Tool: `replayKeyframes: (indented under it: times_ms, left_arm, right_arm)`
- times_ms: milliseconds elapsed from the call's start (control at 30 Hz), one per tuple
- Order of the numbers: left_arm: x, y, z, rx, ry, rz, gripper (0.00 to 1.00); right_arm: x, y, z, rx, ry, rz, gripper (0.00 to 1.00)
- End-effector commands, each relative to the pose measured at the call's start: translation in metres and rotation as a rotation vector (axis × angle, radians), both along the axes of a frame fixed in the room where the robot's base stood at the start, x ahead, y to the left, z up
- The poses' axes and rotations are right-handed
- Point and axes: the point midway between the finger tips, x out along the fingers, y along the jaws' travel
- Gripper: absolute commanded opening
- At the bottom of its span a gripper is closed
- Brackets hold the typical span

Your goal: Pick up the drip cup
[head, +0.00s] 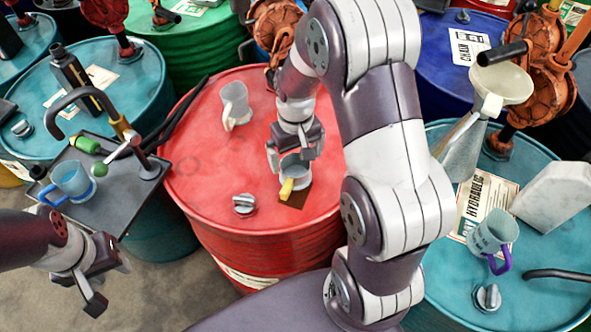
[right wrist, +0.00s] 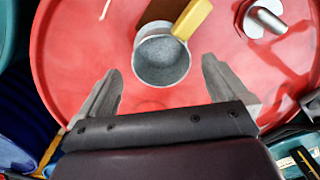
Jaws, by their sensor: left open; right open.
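A small grey cup with a yellow handle (head: 293,173) stands on a brown patch on the red drum (head: 200,165). It also shows in the right wrist view (right wrist: 162,62), upright and empty, its handle pointing up and right. My right gripper (head: 291,158) is open above this cup. In the right wrist view its two fingers (right wrist: 160,72) are spread to either side, with the cup just past the fingertips and no visible contact. My left gripper (head: 111,284) is open and empty at the lower left, away from the drums.
A pale cup (head: 235,104) and a metal cap (head: 244,205) stand on the red drum. A blue-handled cup (head: 72,180) is on a dark tray (head: 120,200) at left. A purple-handled cup (head: 493,236) and a funnel (head: 500,84) are at right.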

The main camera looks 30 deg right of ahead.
Motion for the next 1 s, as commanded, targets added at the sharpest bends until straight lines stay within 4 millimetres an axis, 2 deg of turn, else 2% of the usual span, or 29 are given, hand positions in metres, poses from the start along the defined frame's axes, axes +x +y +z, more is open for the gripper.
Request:
replayKeyframes:
  times_ms: [133, 300, 400, 633, 700, 800, 1000]
  left_arm:
    - [0.0, 0.0, 0.002, 0.0, 0.0, 0.001, 0.43]
    - [0.0, 0.0, 0.005, 0.0, 0.0, 0.001, 0.43]
    - [0.0, 0.0, 0.005, 0.0, 0.0, 0.001, 0.43]
    - [0.0, 0.0, 0.005, 0.0, 0.0, 0.0, 0.43]
    - [0.0, 0.0, 0.005, 0.0, 0.0, 0.0, 0.43]
    - [0.0, 0.0, 0.005, 0.0, 0.0, 0.001, 0.43]
    - [0.0, 0.0, 0.005, 0.0, 0.0, 0.001, 0.43]
  right_arm:
    - [0.0, 0.0, -0.006, 0.0, 0.001, 0.001, 1.0]
    - [-0.001, 0.0, -0.038, 0.0, 0.003, 0.0, 1.0]
    - [-0.001, 0.0, -0.05, 0.0, 0.0, 0.0, 1.0]
    - [-0.001, 0.0, -0.052, 0.0, -0.002, 0.0, 1.0]
    - [-0.001, 0.0, -0.052, 0.0, -0.002, 0.0, 0.77]
    - [-0.001, 0.0, -0.052, 0.0, -0.002, 0.0, 0.49]
    - [-0.001, 0.0, -0.051, 0.0, -0.003, 0.0, 0.49]
